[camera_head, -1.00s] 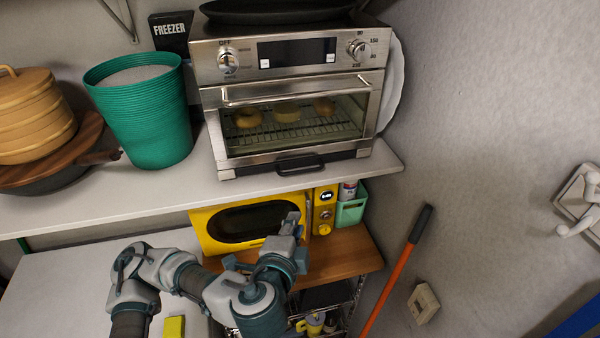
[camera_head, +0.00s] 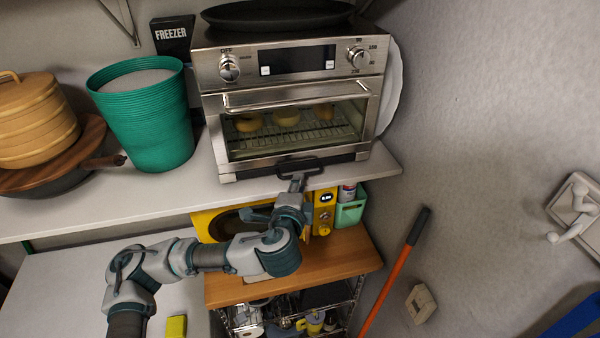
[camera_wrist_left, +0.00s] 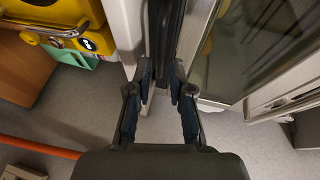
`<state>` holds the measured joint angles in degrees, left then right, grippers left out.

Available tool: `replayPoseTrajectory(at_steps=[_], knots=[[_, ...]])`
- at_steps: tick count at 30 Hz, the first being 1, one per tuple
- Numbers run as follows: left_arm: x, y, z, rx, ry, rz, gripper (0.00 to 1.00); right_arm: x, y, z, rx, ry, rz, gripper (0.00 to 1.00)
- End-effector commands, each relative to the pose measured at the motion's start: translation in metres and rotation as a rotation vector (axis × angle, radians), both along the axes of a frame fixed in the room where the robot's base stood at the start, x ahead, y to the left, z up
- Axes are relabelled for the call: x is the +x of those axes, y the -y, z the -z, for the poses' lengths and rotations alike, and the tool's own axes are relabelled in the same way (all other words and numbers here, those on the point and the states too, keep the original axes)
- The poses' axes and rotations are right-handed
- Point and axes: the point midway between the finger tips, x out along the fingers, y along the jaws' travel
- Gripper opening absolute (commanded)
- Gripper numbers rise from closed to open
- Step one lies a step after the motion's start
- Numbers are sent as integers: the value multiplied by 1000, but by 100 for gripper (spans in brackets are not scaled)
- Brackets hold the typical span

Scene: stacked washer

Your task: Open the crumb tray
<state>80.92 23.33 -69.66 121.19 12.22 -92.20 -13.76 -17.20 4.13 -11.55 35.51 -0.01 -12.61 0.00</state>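The crumb tray is at the bottom of the steel toaster oven (camera_head: 292,97), and its black handle (camera_head: 313,164) sticks out below the glass door. The tray looks pushed in. My left gripper (camera_head: 297,181) is just below and in front of this handle, at the shelf edge. In the left wrist view my left gripper (camera_wrist_left: 161,80) has its two fingers apart, with the dark handle bar (camera_wrist_left: 167,30) between or just beyond the fingertips. Whether the fingers touch it I cannot tell. My right gripper is not in view.
The oven stands on a white shelf (camera_head: 120,202) beside a green bin (camera_head: 147,125). Below are a yellow microwave (camera_head: 222,226) on a wooden-topped cart (camera_head: 345,255) and a mint container (camera_head: 349,210). A wall is close on the right, with an orange-handled pole (camera_head: 395,275) leaning there.

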Motion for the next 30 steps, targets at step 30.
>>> replayPoseTrajectory(at_steps=[30], knots=[[39,6,9,0,-2,0,0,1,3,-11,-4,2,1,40]])
